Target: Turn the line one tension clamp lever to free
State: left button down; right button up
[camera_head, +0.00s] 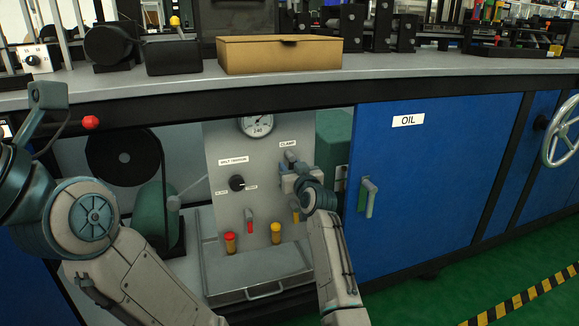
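A grey upright panel (222,140) stands in the open bay under the bench. Its "CLAMP" label (289,143) is at the upper right, and a small dark clamp lever (290,156) shows just below it. My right gripper (288,178) is in front of the panel right below that lever, partly covering the fitting there. Its fingers are too small and overlapped to tell whether they are open or touch the lever. My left arm fills the left side; its gripper does not show clearly.
The panel also has a round gauge (257,125), a black selector knob (237,183) under "BELT TENSION", and red and yellow handles below. A metal tray (258,268) juts out underneath. A blue "OIL" cabinet door (430,190) with a handle (368,195) stands close right.

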jog(key=shift+w, duration=0.1)
jog(key=shift+c, duration=0.5)
grip_shut()
jog(key=n, duration=0.2)
jog(key=shift+w+d+n, duration=0.1)
jog(key=shift+d+n, duration=0.2)
jog(key=shift+n, duration=0.1)
jog(key=shift+w+d+r+n+b, duration=0.1)
jog(key=shift+d+n+b, duration=0.1)
jog(key=shift+n, duration=0.8)
jog(key=shift+d+r+n+b, duration=0.1)
jog(key=shift+d+n, duration=0.1)
jog(key=shift+n, duration=0.8)
